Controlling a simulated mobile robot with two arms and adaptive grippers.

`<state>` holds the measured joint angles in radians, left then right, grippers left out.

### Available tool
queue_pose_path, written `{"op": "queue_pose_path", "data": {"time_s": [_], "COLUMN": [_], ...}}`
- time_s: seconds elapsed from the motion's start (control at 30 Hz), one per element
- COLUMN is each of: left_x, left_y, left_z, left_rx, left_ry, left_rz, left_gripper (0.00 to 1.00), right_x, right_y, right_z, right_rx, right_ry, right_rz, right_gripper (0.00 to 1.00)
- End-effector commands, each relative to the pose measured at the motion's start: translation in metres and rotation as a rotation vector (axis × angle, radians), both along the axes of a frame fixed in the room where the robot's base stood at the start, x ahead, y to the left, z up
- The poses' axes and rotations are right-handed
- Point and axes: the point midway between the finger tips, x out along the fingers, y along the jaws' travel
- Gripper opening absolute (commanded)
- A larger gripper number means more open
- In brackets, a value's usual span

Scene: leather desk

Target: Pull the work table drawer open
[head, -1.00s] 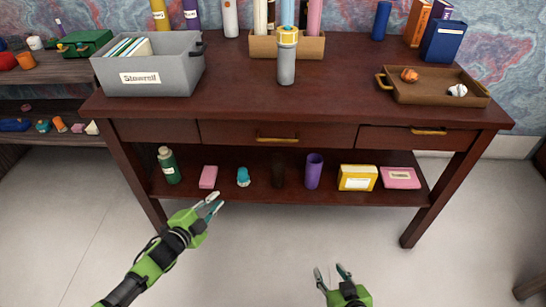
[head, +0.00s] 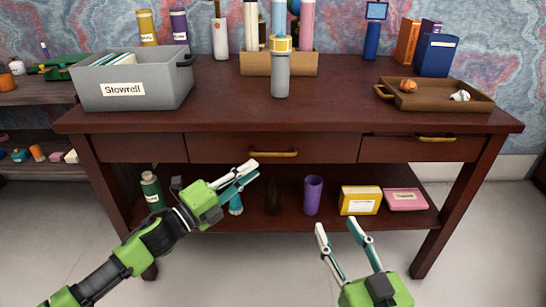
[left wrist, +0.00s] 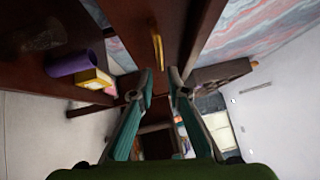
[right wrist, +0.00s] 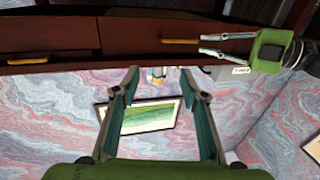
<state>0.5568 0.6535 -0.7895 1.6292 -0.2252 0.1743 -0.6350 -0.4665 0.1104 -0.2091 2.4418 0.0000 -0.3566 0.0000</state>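The dark red-brown work table (head: 250,110) has a front row of drawers. The middle drawer (head: 225,150) looks shut and has a brass handle (head: 273,153). The right drawer (head: 400,150) has its own brass handle (head: 435,139). My left gripper (head: 252,170) is open and empty, just left of and below the middle handle, apart from it. In the left wrist view the handle (left wrist: 157,50) lies ahead, beyond the fingertips. The right wrist view shows a handle (right wrist: 180,41) close to the left gripper's fingers (right wrist: 203,45). My right gripper (head: 336,226) is open and empty, low in front of the table.
The lower shelf holds a green bottle (head: 151,190), a purple cup (head: 313,193), a yellow box (head: 360,200) and a pink box (head: 405,199). On top stand a grey bin (head: 135,80), a grey cylinder (head: 280,75) and a brown tray (head: 440,97). Floor in front is clear.

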Motion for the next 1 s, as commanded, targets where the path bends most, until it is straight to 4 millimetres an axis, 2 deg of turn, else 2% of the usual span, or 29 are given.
{"op": "queue_pose_path", "data": {"time_s": [0.2,0.5,0.7,0.93,1.0], "left_x": [0.032,0.058,0.063,0.063,0.063], "left_y": [-0.033,-0.059,-0.064,-0.064,-0.064], "left_z": [0.005,0.01,0.011,0.011,0.011], "left_rx": [-0.002,-0.002,-0.001,-0.001,-0.001], "left_ry": [-0.002,0.001,0.002,0.002,0.002], "left_rz": [-0.001,0.001,0.001,0.001,0.001], "left_gripper": [0.15,0.15,0.15,0.15,0.0], "right_x": [-0.003,-0.015,-0.018,-0.018,-0.018], "right_y": [0.004,0.006,0.006,0.006,0.006], "right_z": [0.035,0.076,0.084,0.085,0.085], "right_rx": [0.045,0.097,0.109,0.109,0.109], "right_ry": [-0.171,-0.36,-0.4,-0.402,-0.402], "right_rz": [0.011,0.022,0.024,0.024,0.024], "right_gripper": [0.4,0.4,0.4,0.4,0.4]}}
